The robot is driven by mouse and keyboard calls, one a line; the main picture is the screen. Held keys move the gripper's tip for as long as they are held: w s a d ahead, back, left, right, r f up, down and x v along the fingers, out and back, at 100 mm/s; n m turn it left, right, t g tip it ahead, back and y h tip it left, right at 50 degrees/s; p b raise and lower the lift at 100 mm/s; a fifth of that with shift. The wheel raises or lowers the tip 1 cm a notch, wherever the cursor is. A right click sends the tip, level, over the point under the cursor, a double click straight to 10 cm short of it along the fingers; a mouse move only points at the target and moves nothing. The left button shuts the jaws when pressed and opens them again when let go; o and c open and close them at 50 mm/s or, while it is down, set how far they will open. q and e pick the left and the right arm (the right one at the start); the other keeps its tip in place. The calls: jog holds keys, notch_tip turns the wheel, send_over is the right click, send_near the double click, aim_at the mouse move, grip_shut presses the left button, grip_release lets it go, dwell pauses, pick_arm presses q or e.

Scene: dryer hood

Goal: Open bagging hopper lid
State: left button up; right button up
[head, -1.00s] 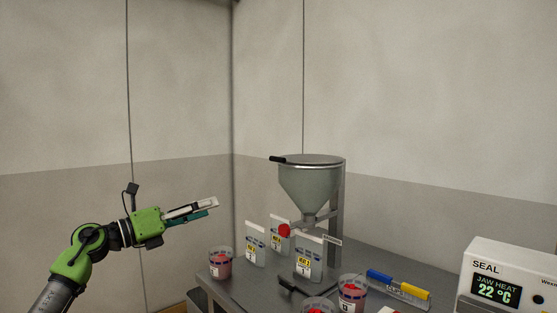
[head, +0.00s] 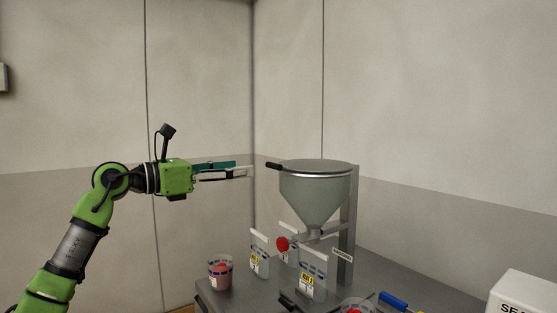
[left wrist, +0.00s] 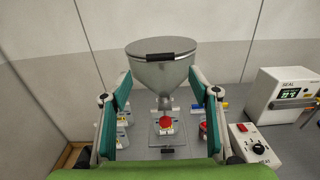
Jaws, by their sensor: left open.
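The bagging hopper (head: 314,195) is a grey cone on a metal post, with a flat round lid (head: 318,166) lying closed on top. A black handle (head: 274,166) sticks out from the lid's left edge. In the left wrist view the lid (left wrist: 160,47) and its black handle (left wrist: 160,57) lie ahead, beyond the fingertips. My left gripper (head: 250,171) is open and empty, just left of the handle at about its height, and not touching it. In the left wrist view its two fingers (left wrist: 162,82) stand wide apart on either side of the hopper cone. My right gripper is not in view.
A red knob (head: 283,244) sits below the cone. Labelled bags (head: 313,275) and a cup with red contents (head: 220,272) stand on the grey bench (head: 375,262). A sealing machine (left wrist: 284,92) is at the right.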

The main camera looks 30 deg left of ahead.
aim_at(272, 164)
pick_arm(q)
jog(key=p+x, duration=0.2)
jog(key=x, duration=0.3)
jog(key=p+x, duration=0.2)
jog(key=x, duration=0.3)
jog(key=shift+r, duration=0.25)
jog(key=shift+w+d+p, duration=0.15)
jog(key=shift+w+p, duration=0.1)
jog(key=shift+p, duration=0.1)
jog(key=shift+w+d+f, duration=0.15)
jog(key=shift+w, duration=0.15)
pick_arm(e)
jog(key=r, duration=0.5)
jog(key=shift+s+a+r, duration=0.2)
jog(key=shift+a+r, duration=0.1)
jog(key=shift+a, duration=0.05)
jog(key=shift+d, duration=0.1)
